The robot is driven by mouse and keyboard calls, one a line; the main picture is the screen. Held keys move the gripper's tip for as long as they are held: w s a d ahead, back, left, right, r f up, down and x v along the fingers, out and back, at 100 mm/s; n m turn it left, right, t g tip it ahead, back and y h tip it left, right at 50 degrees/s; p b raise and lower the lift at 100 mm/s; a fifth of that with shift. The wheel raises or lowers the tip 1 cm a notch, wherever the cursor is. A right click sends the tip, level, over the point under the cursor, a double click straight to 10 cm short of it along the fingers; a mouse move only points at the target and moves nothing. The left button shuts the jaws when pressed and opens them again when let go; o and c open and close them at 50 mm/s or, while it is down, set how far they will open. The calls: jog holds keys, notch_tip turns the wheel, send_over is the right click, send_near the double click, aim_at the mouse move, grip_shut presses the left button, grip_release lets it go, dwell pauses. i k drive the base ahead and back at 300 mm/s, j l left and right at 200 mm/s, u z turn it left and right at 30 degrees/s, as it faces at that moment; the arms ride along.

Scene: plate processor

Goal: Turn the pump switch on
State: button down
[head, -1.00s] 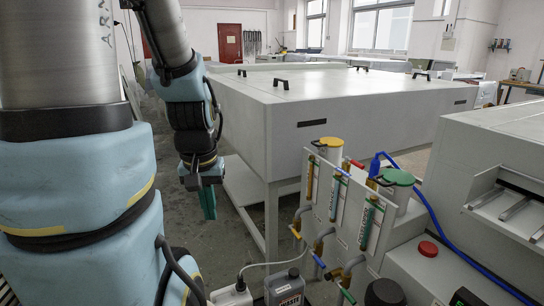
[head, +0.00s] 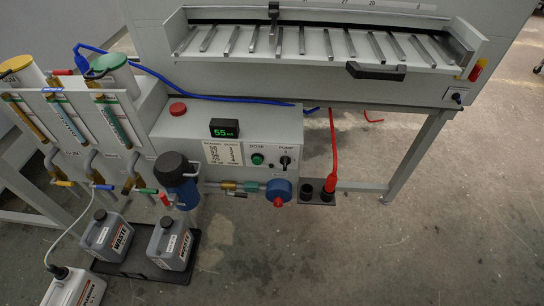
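The pump switch (head: 285,161) is a small black rotary knob on a light plate, under the label "PUMP". It sits at the right end of the sloped front of the grey control box (head: 185,125). Its exact setting is too small to tell. A green button (head: 257,159) under the label "DOSE" is just left of it. A green-lit display reading about 55 (head: 224,128) and a red mushroom button (head: 178,109) are on top of the box. My gripper is not in the current head view.
A blue pump (head: 279,190) with pipework is below the switch. A red hose (head: 333,150) hangs to the right. Grey waste canisters (head: 170,244) stand at lower left, beside a dark blue filter (head: 181,185). Floor is clear at front right.

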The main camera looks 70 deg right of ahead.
aim_at(284, 161)
jog(key=k+l+z, duration=0.2)
jog(key=z, duration=0.3)
jog(key=k+l+z, duration=0.15)
jog(key=l+z, duration=0.3)
jog(key=j, duration=0.1)
